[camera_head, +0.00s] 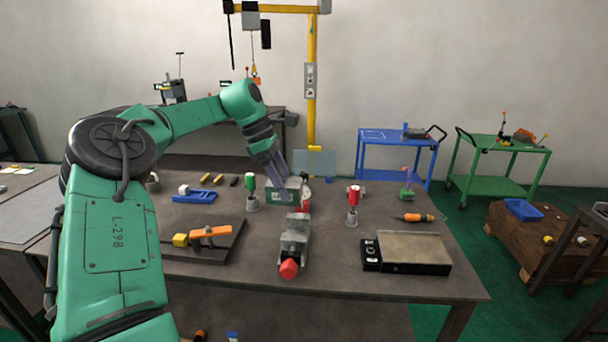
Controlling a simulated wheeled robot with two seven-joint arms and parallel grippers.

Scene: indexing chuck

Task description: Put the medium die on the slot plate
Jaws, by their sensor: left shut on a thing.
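My left gripper (279,180) reaches down from the left arm at the back middle of the table, directly at a green box-shaped unit (275,197). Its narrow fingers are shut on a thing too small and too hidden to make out. I cannot tell whether that thing is the medium die, or whether it touches the green unit. I cannot make out the slot plate with certainty. My right gripper is not in view.
A grey vise (294,240) with a red end stands in front of the green unit. Green-handled (251,190) and red-handled (353,203) tools stand on either side. A flat-topped block (412,249) sits front right; a dark tray (225,252) lies front left.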

